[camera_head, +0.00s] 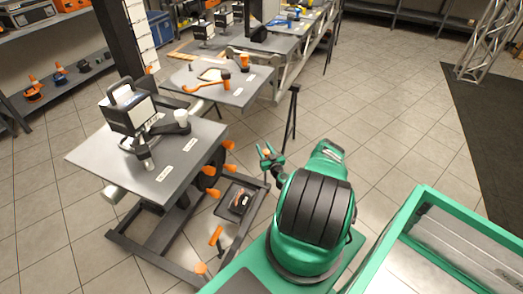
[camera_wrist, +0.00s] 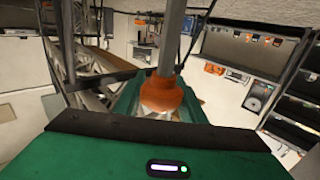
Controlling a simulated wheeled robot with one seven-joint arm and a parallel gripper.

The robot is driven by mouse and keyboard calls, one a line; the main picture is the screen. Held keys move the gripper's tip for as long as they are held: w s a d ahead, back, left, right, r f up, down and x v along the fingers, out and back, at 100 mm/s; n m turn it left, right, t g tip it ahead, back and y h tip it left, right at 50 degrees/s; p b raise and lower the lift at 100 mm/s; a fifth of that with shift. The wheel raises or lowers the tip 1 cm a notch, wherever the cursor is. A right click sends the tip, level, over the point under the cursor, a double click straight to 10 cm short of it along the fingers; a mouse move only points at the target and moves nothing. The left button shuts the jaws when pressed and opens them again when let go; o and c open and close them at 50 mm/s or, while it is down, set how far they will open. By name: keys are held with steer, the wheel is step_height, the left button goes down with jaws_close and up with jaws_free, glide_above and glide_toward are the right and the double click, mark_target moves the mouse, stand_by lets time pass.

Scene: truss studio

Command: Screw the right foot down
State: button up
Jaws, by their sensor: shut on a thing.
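My gripper (camera_head: 268,158), with green fingers, is beyond my arm in the head view, to the right of the grey cart. In the wrist view an orange knob (camera_wrist: 163,96) sits at the middle, with a grey metal rod (camera_wrist: 172,40) running from it to the top edge. My gripper is shut on the orange knob; green parts show on both sides of it. The fingertips and the contact are partly hidden. I cannot tell from these views where the foot meets the floor.
The grey cart (camera_head: 93,157) carries a white-and-black device (camera_head: 129,108). Several orange handles, one of them (camera_head: 215,236) low down, stick out around its frame. A small black tray (camera_head: 238,203) sits low beside it. A black stand (camera_head: 291,112) rises behind my gripper. Tiled floor (camera_head: 385,110) is clear to the right.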

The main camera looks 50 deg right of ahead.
steer(key=shift+s+d+f+m+g+h, duration=0.1)
steer(key=shift+s+d+m+g+h, duration=0.35)
steer(key=shift+m+g+h, duration=1.45)
steer(key=shift+s+d+r+m+g+h, duration=0.1)
steer(key=shift+s+d+m+g+h, duration=0.35)
steer(key=shift+m+g+h, duration=1.45)
steer(key=shift+s+d+f+m+g+h, duration=0.1)
steer(key=shift+s+d+m+g+h, duration=0.35)
steer(key=shift+m+g+h, duration=1.45)
steer(key=shift+s+a+f+g+y, duration=0.15)
steer(key=shift+s+g+y, duration=0.2)
steer(key=shift+g, duration=0.55)
steer(key=o, duration=1)
steer(key=shift+w, duration=0.1)
steer(key=shift+o, duration=0.2)
steer(key=shift+w, duration=0.1)
glide_toward(269, 151)
steer(key=shift+w+d+f, duration=0.2)
steer(key=shift+w+d, duration=0.25)
steer(key=shift+d, duration=0.3)
